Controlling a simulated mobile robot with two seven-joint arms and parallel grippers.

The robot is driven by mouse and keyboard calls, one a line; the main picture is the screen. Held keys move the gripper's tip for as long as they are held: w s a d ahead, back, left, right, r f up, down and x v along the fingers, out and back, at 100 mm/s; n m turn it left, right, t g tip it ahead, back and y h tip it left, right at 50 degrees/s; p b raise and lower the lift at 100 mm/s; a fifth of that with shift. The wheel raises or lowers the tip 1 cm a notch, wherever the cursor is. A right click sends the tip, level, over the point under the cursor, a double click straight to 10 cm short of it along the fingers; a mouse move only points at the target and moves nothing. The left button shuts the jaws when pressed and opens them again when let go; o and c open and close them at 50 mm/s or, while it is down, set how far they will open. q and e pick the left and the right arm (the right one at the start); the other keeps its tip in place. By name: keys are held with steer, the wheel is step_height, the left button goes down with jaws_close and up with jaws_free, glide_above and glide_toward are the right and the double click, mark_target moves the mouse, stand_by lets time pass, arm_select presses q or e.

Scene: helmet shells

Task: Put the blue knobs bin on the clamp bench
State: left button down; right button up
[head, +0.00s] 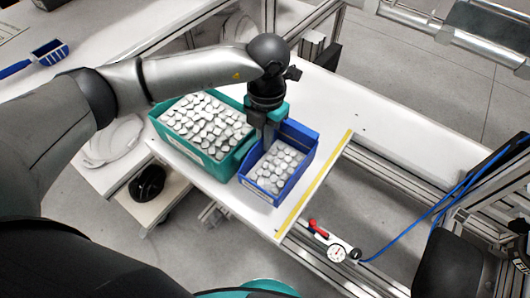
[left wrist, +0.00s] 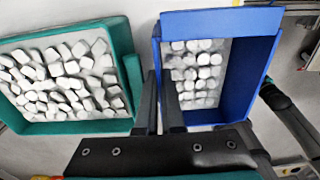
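The blue knobs bin (head: 283,188), filled with pale knobs, sits at the front part of the white table, beside a yellow strip. It also shows in the left wrist view (left wrist: 235,95). My left gripper (head: 265,128) reaches down to its wall on the side of the teal bin. In the left wrist view my left gripper (left wrist: 159,85) has one finger on each side of this wall, close together, and looks shut on it. Whether the bin is lifted is hard to tell. My right gripper is not in view. I cannot make out which surface is the clamp bench.
A teal bin (head: 206,152) of pale pieces stands close against the blue bin's left side. A red-handled clamp (head: 318,229) and a round dial gauge (head: 337,253) are on the rail at the lower right. A blue brush (head: 48,54) lies at upper left.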

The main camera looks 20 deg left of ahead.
mark_target(265, 154)
arm_select(q)
steer(key=shift+f+b, duration=0.3)
steer(key=shift+f, duration=2.45)
steer(key=shift+f, duration=0.15)
steer(key=c, duration=1.3)
jaws_free()
steer(key=r, duration=0.8)
steer(key=r+p, duration=0.1)
steer(key=r, duration=0.3)
steer(key=shift+w+r, duration=0.2)
steer(key=shift+w, duration=0.05)
steer(key=shift+d, duration=0.1)
